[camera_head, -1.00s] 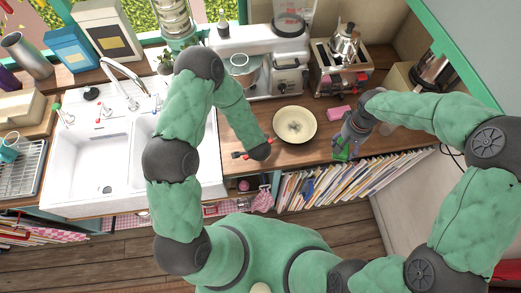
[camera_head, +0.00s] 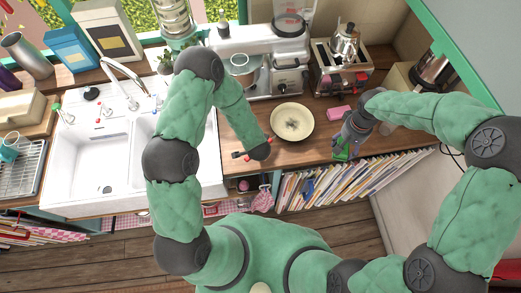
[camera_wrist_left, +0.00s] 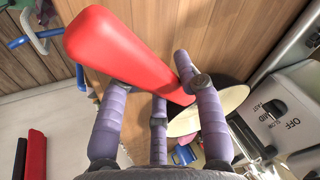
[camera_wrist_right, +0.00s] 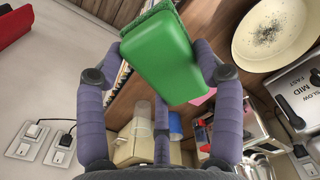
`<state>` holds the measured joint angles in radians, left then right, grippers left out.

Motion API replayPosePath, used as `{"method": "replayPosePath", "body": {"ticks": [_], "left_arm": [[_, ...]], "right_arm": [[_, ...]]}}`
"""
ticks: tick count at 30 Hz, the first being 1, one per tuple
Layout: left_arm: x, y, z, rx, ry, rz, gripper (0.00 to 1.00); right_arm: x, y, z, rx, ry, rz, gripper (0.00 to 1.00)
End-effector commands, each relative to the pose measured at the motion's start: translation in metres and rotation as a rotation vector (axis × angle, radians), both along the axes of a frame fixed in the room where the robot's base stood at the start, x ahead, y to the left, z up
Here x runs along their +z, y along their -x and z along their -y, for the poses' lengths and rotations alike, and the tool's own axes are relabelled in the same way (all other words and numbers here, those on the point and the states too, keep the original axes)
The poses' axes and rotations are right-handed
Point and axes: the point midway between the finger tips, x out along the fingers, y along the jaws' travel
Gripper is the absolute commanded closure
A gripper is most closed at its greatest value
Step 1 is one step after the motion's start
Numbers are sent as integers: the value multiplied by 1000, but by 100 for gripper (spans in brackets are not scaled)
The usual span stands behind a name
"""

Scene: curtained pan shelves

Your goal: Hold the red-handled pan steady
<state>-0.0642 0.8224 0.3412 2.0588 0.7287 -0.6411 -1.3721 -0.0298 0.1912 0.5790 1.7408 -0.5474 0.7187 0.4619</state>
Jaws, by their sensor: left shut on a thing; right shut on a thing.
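The cream pan (camera_head: 292,122) with dark specks inside sits on the wooden counter, right of the sink. Its red handle (camera_wrist_left: 120,50) runs between the purple fingers of my left gripper (camera_head: 246,155), which is shut on it; the handle is mostly hidden by my arm in the head view. My right gripper (camera_head: 347,147) is shut on a green sponge (camera_wrist_right: 158,58), right of the pan and near the counter's front edge. The pan also shows in the right wrist view (camera_wrist_right: 275,30), apart from the sponge.
A pink block (camera_head: 339,113) lies on the counter right of the pan. A white mixer (camera_head: 262,50) and a toaster (camera_head: 341,75) stand behind. The double sink (camera_head: 90,160) is at left. Books (camera_head: 310,185) fill the shelf below the counter's front edge.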

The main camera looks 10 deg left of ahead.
Motion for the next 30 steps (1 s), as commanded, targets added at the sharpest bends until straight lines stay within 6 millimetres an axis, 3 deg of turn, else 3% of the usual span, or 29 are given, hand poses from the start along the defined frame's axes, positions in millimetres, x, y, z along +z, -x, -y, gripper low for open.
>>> {"method": "replayPosePath", "body": {"ticks": [24, 25, 27, 30], "left_arm": [[-6, 1, 0, -2, 0, -2, 100], [-5, -1, 0, -1, -1, 1, 57], [-5, -1, 0, -1, -1, 1, 37], [-5, 0, 0, -1, 0, 0, 36]], "right_arm": [[0, 0, 0, 0, 0, 0, 85], [0, 0, 0, 0, 0, 0, 85], [0, 0, 0, 0, 0, 0, 85], [0, 0, 0, 0, 0, 0, 85]]}}
